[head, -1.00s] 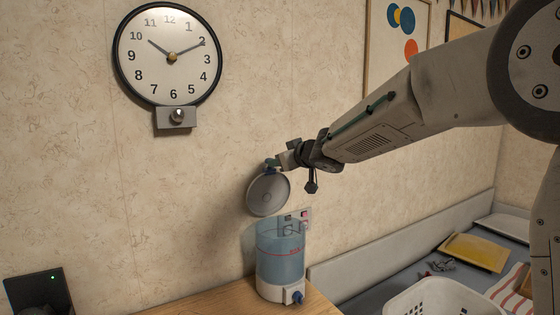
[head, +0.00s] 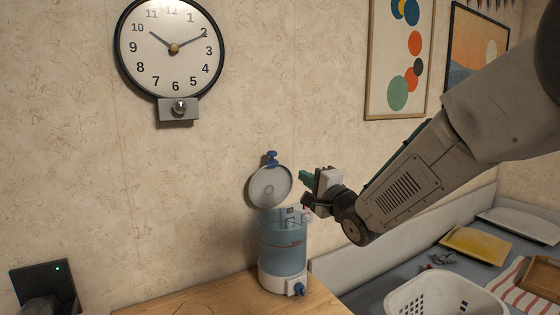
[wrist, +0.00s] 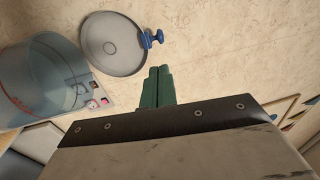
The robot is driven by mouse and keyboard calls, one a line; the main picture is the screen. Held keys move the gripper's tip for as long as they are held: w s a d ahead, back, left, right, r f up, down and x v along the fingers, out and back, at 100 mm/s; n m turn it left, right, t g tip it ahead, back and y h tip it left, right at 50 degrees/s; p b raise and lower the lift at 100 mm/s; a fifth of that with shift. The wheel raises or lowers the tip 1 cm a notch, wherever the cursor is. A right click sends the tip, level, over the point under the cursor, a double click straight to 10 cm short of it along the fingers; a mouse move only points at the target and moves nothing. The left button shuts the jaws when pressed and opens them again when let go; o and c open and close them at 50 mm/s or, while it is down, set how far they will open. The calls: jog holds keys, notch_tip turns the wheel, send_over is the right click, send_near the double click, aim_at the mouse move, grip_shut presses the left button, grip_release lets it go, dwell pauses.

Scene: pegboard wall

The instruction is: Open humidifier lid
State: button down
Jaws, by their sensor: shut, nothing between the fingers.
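The humidifier (head: 284,252) stands on the wooden table, with a clear bluish tank and a white base with a blue knob. Its round grey lid (head: 270,187) is raised, tilted up against the wall side above the tank, with a blue handle (head: 271,158) at its top. My gripper (head: 304,188) is to the right of the lid, apart from it, with nothing held. In the wrist view, the green fingers (wrist: 157,86) are together, the lid (wrist: 112,44) is up and left of them, and the tank (wrist: 40,85) is at the left.
A wall clock (head: 172,48) with a knobbed box (head: 178,109) hangs above left. A dark device (head: 43,288) is at lower left. The wooden table top (head: 215,297) is mostly clear in front. A white basket (head: 440,296) and a yellow tray (head: 474,245) are at lower right.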

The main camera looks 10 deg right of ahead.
aim_at(275, 156)
jog(key=x, duration=1.4)
